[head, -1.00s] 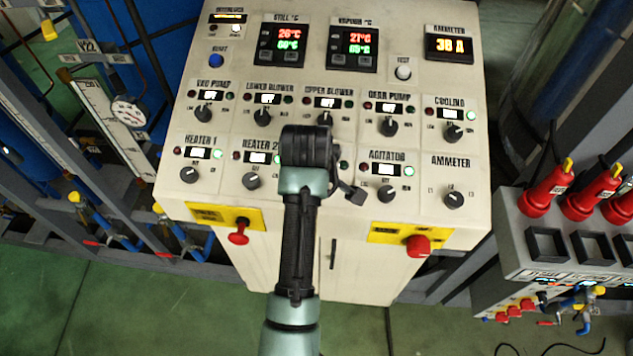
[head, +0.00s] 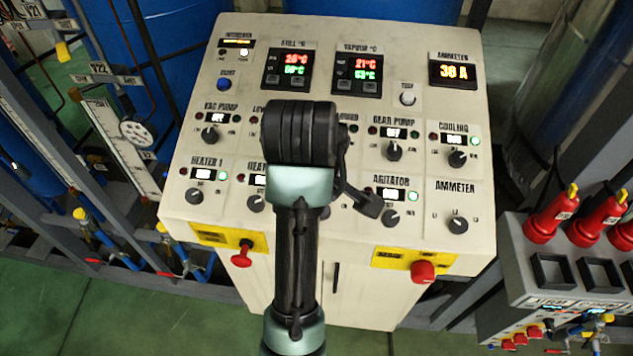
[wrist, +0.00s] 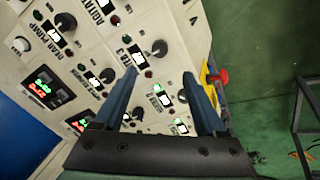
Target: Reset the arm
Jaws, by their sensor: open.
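My gripper (wrist: 160,64) is open in the wrist view, its two dark blue fingers apart with nothing held between them. Panel knobs and lit displays show past and between the fingers. The gap from fingertips to panel is hard to judge. The agitator knob (head: 391,218), gear pump knob (head: 394,151) and ammeter knob (head: 457,224) are clear of my arm.
Red handles on yellow plates sit at the panel's lower left (head: 241,257) and lower right (head: 423,271). A grey box with red plugs (head: 550,218) stands at the right. Pipes and a gauge (head: 137,131) are at the left. Green floor (head: 150,326) shows in front.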

